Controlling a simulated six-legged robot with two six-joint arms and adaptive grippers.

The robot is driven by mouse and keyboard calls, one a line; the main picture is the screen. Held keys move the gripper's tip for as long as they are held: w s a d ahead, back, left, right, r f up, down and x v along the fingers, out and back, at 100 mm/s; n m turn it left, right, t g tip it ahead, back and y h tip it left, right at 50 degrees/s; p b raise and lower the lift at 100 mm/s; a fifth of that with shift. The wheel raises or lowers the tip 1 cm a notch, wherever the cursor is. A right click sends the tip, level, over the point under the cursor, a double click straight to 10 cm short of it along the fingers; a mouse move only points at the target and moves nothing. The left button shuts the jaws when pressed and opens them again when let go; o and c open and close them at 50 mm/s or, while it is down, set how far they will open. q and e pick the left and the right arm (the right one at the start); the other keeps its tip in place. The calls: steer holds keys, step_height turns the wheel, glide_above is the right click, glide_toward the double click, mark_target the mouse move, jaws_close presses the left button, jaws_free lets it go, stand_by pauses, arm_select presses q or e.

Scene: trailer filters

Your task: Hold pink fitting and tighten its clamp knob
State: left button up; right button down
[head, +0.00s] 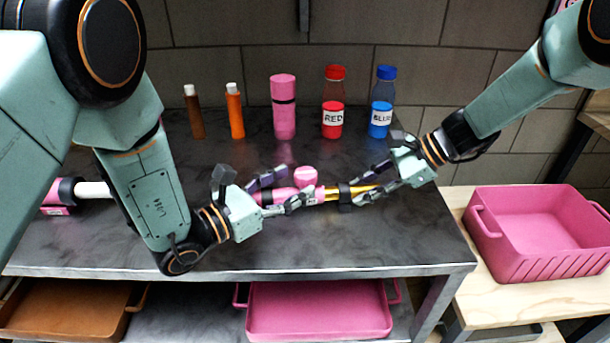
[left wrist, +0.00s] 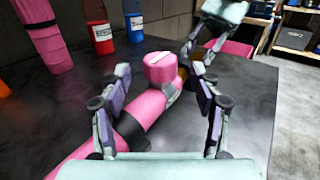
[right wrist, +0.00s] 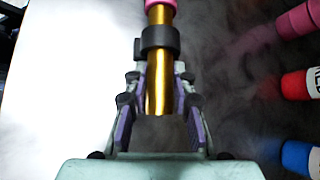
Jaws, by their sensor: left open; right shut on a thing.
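The pink fitting (head: 280,195) lies along the bench, with a black band and a round pink clamp knob (head: 305,176) on top. The knob, with a pale bar mark, also shows in the left wrist view (left wrist: 160,62). A gold tube (right wrist: 160,85) with a black collar (right wrist: 160,38) continues from the fitting to the right. My left gripper (head: 290,187) is open, its fingers on either side of the pink fitting, the knob just beyond the tips. My right gripper (head: 364,187) is shut on the gold tube. Whether the left fingers touch the fitting, I cannot tell.
Behind stand a brown bottle (head: 194,112), an orange bottle (head: 235,112), a pink cylinder (head: 284,115), a red bottle (head: 333,105) and a blue bottle (head: 382,105). A pink bin (head: 540,262) stands right. A pink tray (head: 320,315) and brown tray (head: 60,312) sit below.

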mark_target(296, 180)
arm_select(q)
steer(key=shift+x, duration=1.95)
steer(key=shift+c, duration=0.2)
steer(key=c, duration=1.2)
steer(key=shift+o, duration=0.2)
steer(key=shift+m+g+h, duration=0.7)
steer(key=shift+m+g, duration=0.1)
steer(key=shift+g, duration=0.3)
steer(key=o, duration=1.2)
steer(key=v, duration=1.2)
